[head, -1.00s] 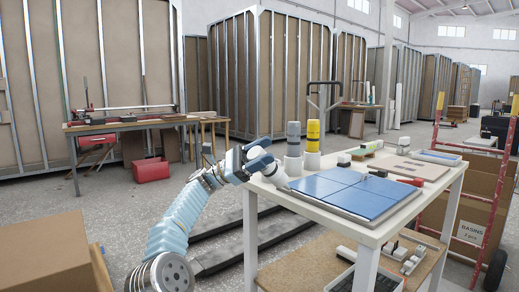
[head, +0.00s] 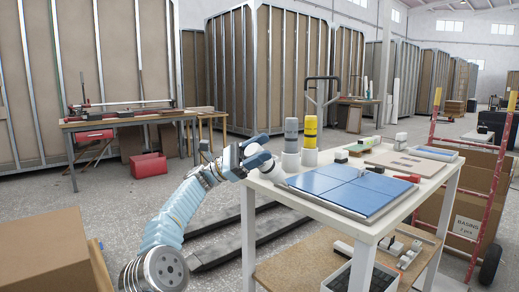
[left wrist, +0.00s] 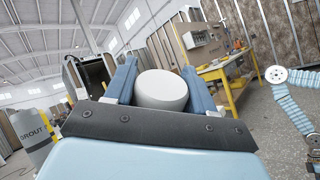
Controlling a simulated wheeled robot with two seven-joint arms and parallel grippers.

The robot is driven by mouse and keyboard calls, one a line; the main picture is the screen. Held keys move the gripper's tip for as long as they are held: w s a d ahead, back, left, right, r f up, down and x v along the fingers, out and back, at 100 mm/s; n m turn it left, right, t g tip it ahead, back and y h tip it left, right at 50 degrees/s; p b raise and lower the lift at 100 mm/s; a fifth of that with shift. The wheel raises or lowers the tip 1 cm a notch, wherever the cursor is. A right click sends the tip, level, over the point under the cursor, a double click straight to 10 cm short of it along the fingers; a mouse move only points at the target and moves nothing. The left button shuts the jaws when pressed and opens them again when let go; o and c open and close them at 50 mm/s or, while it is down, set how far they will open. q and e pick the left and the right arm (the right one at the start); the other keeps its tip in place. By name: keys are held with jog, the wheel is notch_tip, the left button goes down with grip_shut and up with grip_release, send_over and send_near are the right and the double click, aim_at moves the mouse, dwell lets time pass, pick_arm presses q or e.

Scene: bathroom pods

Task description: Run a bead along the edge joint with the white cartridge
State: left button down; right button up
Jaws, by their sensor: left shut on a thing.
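My left gripper (head: 260,160) is shut on the white cartridge (head: 276,174) beside the near-left corner of the blue tiled panel (head: 350,191). In the left wrist view, the round pale end of the cartridge (left wrist: 162,90) sits between the two blue fingers of the gripper (left wrist: 163,88). The cartridge's nozzle is not clear in either view, and I cannot tell whether it touches the panel. The panel lies flat on the white table, with thin seams between its tiles.
A grey cartridge (head: 291,134) and a yellow cartridge (head: 310,131) stand upright in white holders on the white table (head: 440,180). A red-handled tool (head: 406,178) lies right of the panel. A cardboard box (head: 40,255) is at lower left. A red hand truck stands at right.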

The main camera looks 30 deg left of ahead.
pick_arm(q)
jog(key=shift+w+d+f, duration=0.1)
jog(key=shift+w+f, duration=0.15)
dwell(1.1)
jog(key=shift+w+a+r+p, duration=0.15)
jog(key=shift+a+p, duration=0.1)
jog(key=shift+p, duration=0.65)
jog(key=shift+w+a+p, duration=0.15)
jog(key=shift+a+p, duration=0.4)
jog(key=shift+p, duration=0.65)
jog(key=shift+w+a, duration=0.35)
jog(key=shift+a, duration=0.4)
jog(key=shift+a+f, duration=0.2)
jog(key=shift+s, duration=0.1)
